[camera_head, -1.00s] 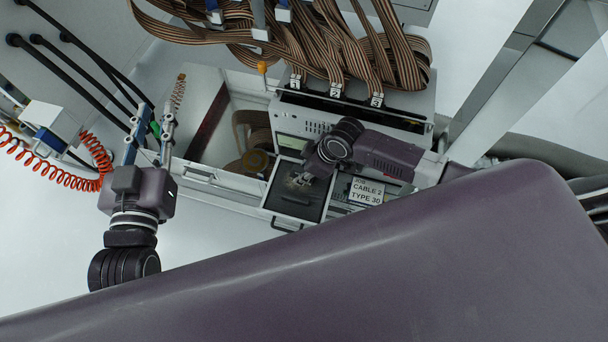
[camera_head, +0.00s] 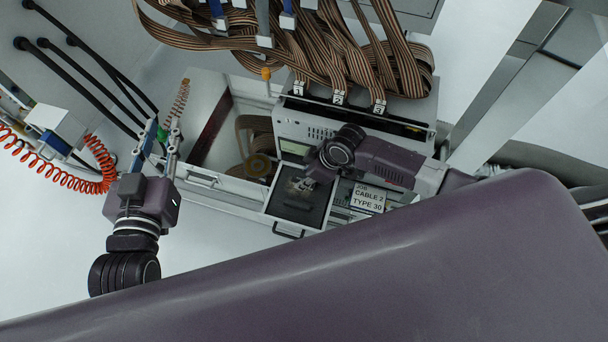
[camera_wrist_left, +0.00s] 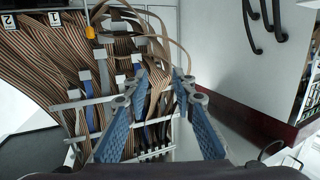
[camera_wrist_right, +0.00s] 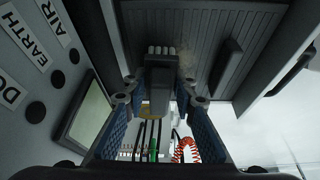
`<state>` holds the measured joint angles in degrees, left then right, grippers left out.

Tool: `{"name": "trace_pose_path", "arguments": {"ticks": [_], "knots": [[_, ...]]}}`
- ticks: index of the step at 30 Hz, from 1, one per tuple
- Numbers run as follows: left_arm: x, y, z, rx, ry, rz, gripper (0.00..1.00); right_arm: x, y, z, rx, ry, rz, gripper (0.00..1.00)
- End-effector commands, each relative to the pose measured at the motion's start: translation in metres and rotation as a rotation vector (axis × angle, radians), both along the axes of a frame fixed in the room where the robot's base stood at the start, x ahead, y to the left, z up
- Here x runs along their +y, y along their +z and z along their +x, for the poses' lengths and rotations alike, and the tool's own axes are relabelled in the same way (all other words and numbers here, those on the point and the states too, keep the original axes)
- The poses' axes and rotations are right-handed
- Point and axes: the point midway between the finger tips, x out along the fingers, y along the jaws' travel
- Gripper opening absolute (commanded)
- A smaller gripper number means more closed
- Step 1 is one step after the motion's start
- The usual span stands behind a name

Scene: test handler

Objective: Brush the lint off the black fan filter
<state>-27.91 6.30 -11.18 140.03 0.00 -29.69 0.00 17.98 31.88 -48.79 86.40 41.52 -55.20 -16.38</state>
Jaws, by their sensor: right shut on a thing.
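The black fan filter (camera_head: 297,212) is a dark framed panel on the front of the grey handler unit. It also shows as a ribbed dark panel in the right wrist view (camera_wrist_right: 255,30). My right gripper (camera_head: 308,182) is over its upper part; in the right wrist view it is shut on a grey brush (camera_wrist_right: 160,78) with pale bristle tufts pointing at the panel. A faint brownish lint patch (camera_wrist_right: 186,58) lies beside the bristles. Whether the bristles touch the panel is unclear. My left gripper (camera_wrist_left: 160,80) is open and empty, away to the left (camera_head: 159,138).
Striped ribbon cables (camera_head: 390,60) hang above the unit. A job label (camera_head: 368,197) is right of the filter. A red coiled hose (camera_head: 80,180) and black cables are at the left. The filter's dark handle (camera_head: 288,231) sticks out at its lower edge.

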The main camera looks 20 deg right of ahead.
Motion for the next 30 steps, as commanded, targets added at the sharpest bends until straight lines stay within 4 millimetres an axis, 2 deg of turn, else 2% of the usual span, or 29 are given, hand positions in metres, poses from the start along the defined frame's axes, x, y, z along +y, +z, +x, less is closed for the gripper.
{"name": "trace_pose_path", "arguments": {"ticks": [17,30], "knots": [[0.007,-0.032,-0.01,0.162,0.009,0.04,0.24,-0.001,-0.001,-0.011,0.008,0.001,-0.004,0.06],[0.013,-0.063,-0.027,0.293,0.015,0.071,0.24,-0.001,0.0,-0.015,0.005,0.001,-0.002,0.06]]}}
